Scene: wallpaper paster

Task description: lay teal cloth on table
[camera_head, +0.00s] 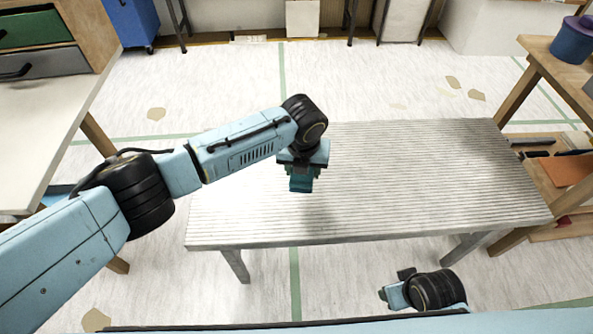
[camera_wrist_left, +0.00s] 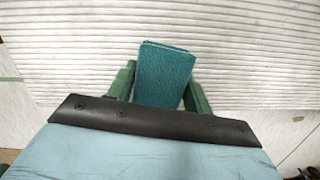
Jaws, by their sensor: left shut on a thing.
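The teal cloth (camera_wrist_left: 163,75) is a small folded rectangle between the two green fingers of my left gripper (camera_wrist_left: 162,88) in the left wrist view. The left gripper is shut on it. In the head view my left gripper (camera_head: 301,184) points down above the left-centre part of the grey ribbed table (camera_head: 420,170), with the teal cloth (camera_head: 300,187) low between its fingers. A faint shadow lies on the table below it, and the cloth looks apart from the surface. My right gripper (camera_head: 393,293) is at the bottom, in front of the table; its fingers are too unclear to judge.
The tabletop is otherwise bare. A wooden shelf (camera_head: 540,75) with a purple-lidded pot (camera_head: 572,42) stands close on the right. A white-topped workbench (camera_head: 40,130) with drawers stands on the left. Open floor lies behind the table.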

